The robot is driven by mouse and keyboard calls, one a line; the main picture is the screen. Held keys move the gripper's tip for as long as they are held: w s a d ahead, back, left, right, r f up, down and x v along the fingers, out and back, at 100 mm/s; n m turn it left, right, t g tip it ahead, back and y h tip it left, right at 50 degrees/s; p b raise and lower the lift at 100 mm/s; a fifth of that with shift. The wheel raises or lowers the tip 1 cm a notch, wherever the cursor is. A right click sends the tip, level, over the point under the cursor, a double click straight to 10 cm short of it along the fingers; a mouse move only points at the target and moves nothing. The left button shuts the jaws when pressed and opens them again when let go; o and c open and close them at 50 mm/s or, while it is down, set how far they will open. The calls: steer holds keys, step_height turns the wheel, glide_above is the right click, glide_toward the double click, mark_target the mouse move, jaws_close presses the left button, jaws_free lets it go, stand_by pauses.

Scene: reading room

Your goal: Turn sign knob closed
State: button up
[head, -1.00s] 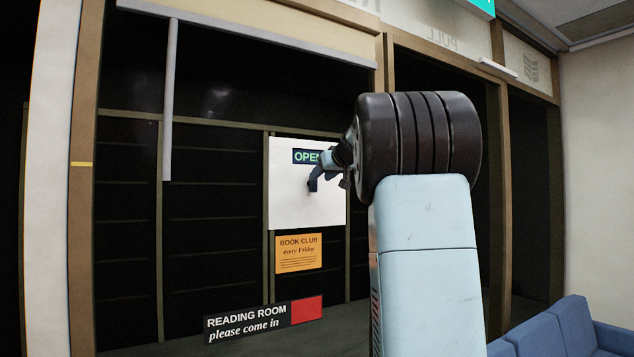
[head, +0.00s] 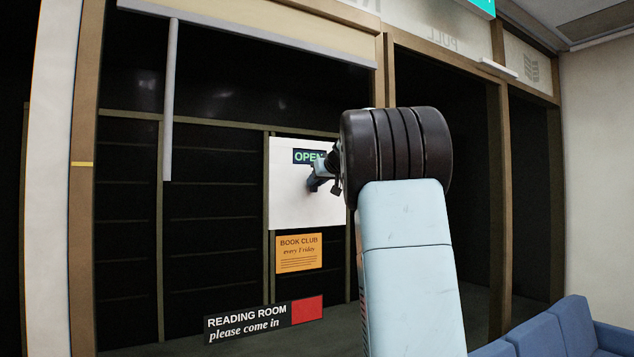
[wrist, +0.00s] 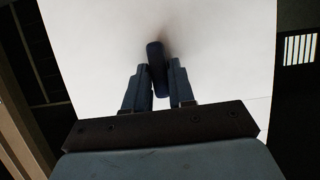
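The sign knob is a dark, bar-shaped handle on a white panel (head: 290,205). The panel bears a dark plate reading "OPEN" (head: 303,157) in pale green letters. In the wrist view the knob (wrist: 156,60) stands nearly upright, tilted slightly, its lower end between the two fingers of my gripper (wrist: 160,78). The fingers are close together, one along each side of the knob, with no clear gap. In the head view my gripper (head: 316,180) is at the panel below the plate, and my wrist hides the plate's right end and part of the knob.
An orange "BOOK CLUB" notice (head: 299,264) is below the panel. A black "READING ROOM" sign (head: 245,320) with a red block (head: 307,310) is lower down. A blue sofa (head: 560,325) stands at the lower right. Dark glazing with wooden frames surrounds the panel.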

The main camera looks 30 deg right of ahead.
jaws_close()
steer(key=shift+d, duration=0.1)
steer(key=m+y, duration=0.2)
steer(key=m, duration=0.1)
steer(key=m+y, duration=0.1)
steer(key=m, duration=0.2)
steer(key=d+m+t+y, duration=0.1)
steer(key=m+y, duration=0.1)
steer(key=shift+f+m+y, duration=0.3)
steer(key=shift+f+m, duration=0.1)
steer(key=m, duration=0.1)
steer(key=m+t, duration=0.1)
steer(key=m+y, duration=0.1)
steer(key=m, duration=0.1)
steer(key=shift+d+f, duration=0.1)
steer(key=shift+f, duration=0.15)
steer(key=shift+m+t, duration=0.3)
steer(key=shift+t, duration=0.1)
steer(key=shift+f, duration=0.15)
